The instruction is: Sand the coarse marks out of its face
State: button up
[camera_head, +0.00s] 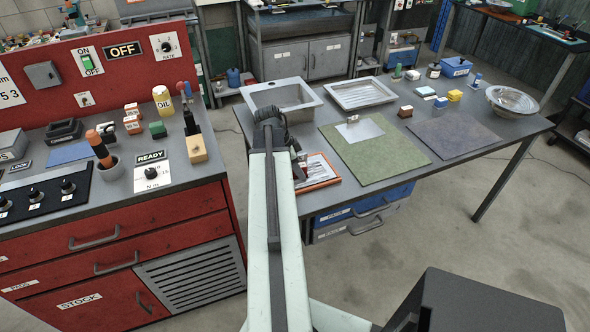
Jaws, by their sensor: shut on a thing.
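A flat grey metal plate (360,130) with a small pale tag lies on the green mat (385,158) on the grey bench. A brown block (405,111) stands just behind that mat's right corner. My arm reaches forward to the bench's left side. A dark part of my gripper (298,159) shows beside the arm, left of the green mat and apart from the plate. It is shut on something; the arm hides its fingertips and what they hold.
A sink basin (283,98) and a ribbed metal tray (361,94) stand at the back left. An orange-edged tray (319,171) lies by the front edge. A purple-grey mat (453,134) is bare. A red cabinet (120,244) borders my left.

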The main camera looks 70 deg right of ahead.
aim_at(320, 169)
jog(key=shift+s+d, duration=3.65)
jog(key=shift+d, duration=0.1)
jog(key=shift+r, duration=0.15)
jog(key=shift+w+a+f, duration=0.2)
jog(key=shift+w+a, duration=0.95)
jog(key=shift+a, duration=0.05)
jog(key=shift+w+a, duration=3.95)
notch_tip(320, 169, up, 6)
jog(key=p, duration=0.6)
jog(key=shift+s+r, duration=0.1)
